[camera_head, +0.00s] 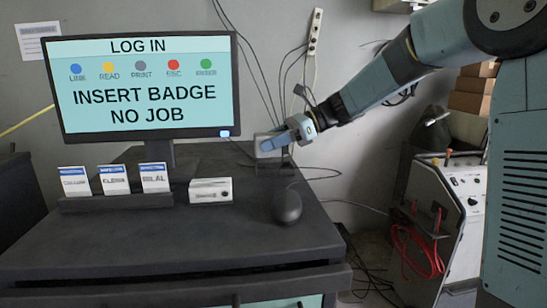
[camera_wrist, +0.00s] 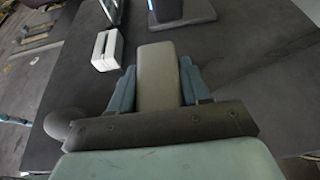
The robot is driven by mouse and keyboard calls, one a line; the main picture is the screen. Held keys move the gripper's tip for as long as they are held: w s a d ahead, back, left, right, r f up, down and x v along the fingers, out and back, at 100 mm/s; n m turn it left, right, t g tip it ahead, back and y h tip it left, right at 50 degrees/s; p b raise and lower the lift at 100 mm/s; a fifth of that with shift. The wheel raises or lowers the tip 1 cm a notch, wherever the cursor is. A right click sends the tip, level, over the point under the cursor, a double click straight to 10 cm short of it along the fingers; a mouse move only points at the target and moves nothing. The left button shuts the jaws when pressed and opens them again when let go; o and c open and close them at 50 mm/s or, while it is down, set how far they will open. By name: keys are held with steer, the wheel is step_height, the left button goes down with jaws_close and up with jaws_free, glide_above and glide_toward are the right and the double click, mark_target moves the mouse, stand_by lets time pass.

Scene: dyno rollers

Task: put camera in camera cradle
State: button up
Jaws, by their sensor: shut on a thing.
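My gripper (camera_head: 284,140) is at the back right of the dark desk, right of the monitor. It is shut on a pale grey block, which I take to be the camera (camera_wrist: 158,72). In the wrist view the block sits between the two blue fingers of my gripper (camera_wrist: 159,84). In the head view a grey part of the camera (camera_head: 266,149) shows at the fingertips. A thin dark frame (camera_head: 271,168) stands below it, possibly the camera cradle. I cannot tell whether the camera touches it.
Several badges stand in a dark rack (camera_head: 118,201) below the monitor (camera_head: 143,85). Cables hang on the wall behind my gripper. The front of the desk is clear.

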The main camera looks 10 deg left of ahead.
mark_target(273, 156)
steer(key=shift+w+d+f, duration=0.1)
steer(key=shift+w+f, duration=0.4)
steer(key=shift+f, duration=0.1)
steer(key=shift+w+f, duration=0.15)
steer(key=shift+f, duration=0.75)
steer(key=shift+w+f, duration=0.1)
steer(key=shift+f, duration=0.8)
steer(key=o, duration=1.2)
steer(key=v, duration=1.2)
steer(key=shift+s, duration=0.15)
